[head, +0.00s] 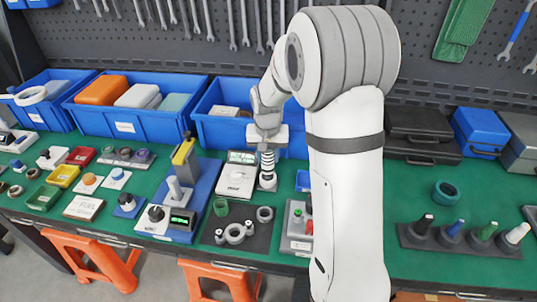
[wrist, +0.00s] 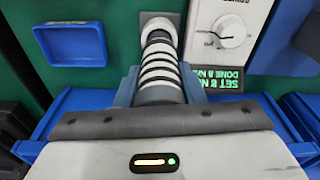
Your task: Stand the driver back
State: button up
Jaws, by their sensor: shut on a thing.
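A cylinder with black and white bands, which I take to be the driver (head: 267,165), is upright or nearly so beside a white dial box. In the wrist view the driver (wrist: 160,65) runs away from me between the two blue-grey fingers, its far end a pale round cap. My gripper (head: 267,138) is shut on its upper part; the gripper (wrist: 158,95) hides its near end. I cannot tell whether its lower end touches the bench. A dark rack (head: 411,238) at the right carries several upright pieces with black, blue, green and white tops.
The white dial box (head: 236,182) with a lit green display stands just left of the driver. A small blue tray (wrist: 70,43) lies on its other side. A dark mat (head: 210,235) with rings is in front. Blue bins (head: 135,118) line the back. Green bench right of my arm is mostly clear.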

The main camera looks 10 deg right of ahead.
jog(key=shift+f, duration=0.1)
dwell(0.3)
jog(key=o, duration=1.2)
jog(key=shift+c, duration=0.2)
notch_tip(320, 180, up, 9)
jog(key=p, duration=0.6)
jog(key=s+r+n+t, duration=0.1)
jog(key=s+r, duration=0.3)
jog(key=s, duration=0.9)
jog(key=s+r+n, duration=0.2)
jog(key=s+r, duration=0.3)
jog(key=s, duration=0.8)
jog(key=shift+d+r+t, duration=0.15)
jog(key=shift+d+t, duration=0.05)
jog(key=shift+t, duration=0.2)
